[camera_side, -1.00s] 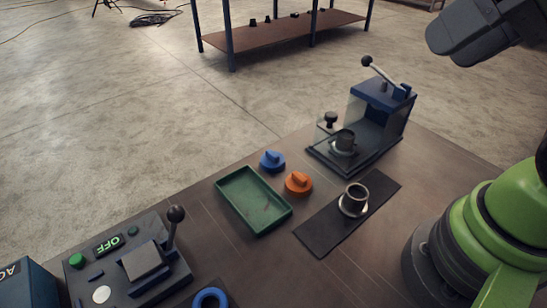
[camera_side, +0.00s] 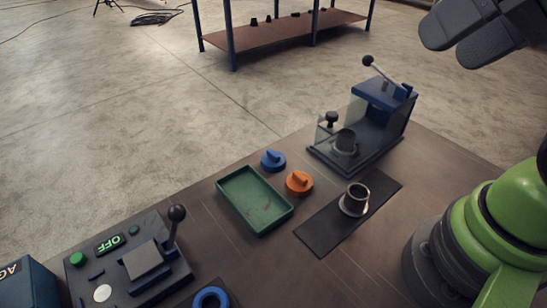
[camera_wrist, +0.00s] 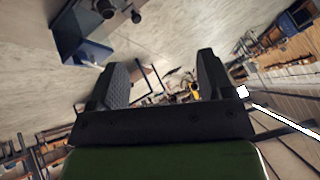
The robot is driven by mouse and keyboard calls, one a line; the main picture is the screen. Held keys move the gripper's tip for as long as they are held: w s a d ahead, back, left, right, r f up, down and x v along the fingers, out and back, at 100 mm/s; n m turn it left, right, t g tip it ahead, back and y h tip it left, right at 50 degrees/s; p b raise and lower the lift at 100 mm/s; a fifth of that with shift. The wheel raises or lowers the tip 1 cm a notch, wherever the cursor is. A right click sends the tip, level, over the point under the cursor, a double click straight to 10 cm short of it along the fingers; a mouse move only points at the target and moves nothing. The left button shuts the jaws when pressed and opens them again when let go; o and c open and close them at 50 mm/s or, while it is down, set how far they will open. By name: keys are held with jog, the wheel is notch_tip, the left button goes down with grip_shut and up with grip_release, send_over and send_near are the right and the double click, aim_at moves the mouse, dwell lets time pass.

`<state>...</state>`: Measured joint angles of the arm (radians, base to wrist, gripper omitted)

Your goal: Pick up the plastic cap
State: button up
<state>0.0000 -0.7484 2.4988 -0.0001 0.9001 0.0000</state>
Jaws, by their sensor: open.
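Two round plastic caps with raised grips stand on the brown table in the side view: a blue cap (camera_side: 273,161) and an orange cap (camera_side: 299,183), close together but apart. I cannot tell which one the task means. A flanged pipe (camera_side: 354,200) stands upright on a dark mat to their right. My gripper (camera_side: 452,50) is high at the top right of the side view, well away from both caps. In the wrist view my gripper (camera_wrist: 163,72) shows two dark fingers spread apart with nothing between them. No cap is clearly visible in that view.
A green tray (camera_side: 222,184) lies left of the caps, empty. A blue press (camera_side: 385,95) with a lever and another pipe piece stands behind. A control box (camera_side: 128,262) with a lever is at lower left, near a blue ring (camera_side: 211,291). A shelf (camera_side: 270,38) stands beyond.

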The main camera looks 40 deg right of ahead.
jog(key=w+n+g, duration=0.1)
jog(key=w+g, duration=0.1)
jog(key=w, duration=0.7)
jog(key=n+g+h, duration=0.1)
jog(key=n+g, duration=0.1)
jog(key=g, duration=0.2)
send_over(272, 151)
jog(key=s+d, duration=0.1)
jog(key=s, duration=0.1)
notch_tip(272, 151, down, 13)
jog(key=shift+n+g+h, duration=0.5)
jog(key=shift+g, duration=0.1)
jog(key=f, duration=0.4)
jog(key=w+f, duration=0.1)
jog(key=f, duration=0.3)
jog(key=w+f, duration=0.1)
jog(key=f, duration=0.3)
jog(key=shift+a+f, duration=0.2)
jog(key=shift+a, duration=0.2)
jog(key=shift+a+f, duration=0.1)
jog(key=shift+f, duration=2.7)
jog(key=shift+c, duration=0.5)
jog(key=c, duration=0.5)
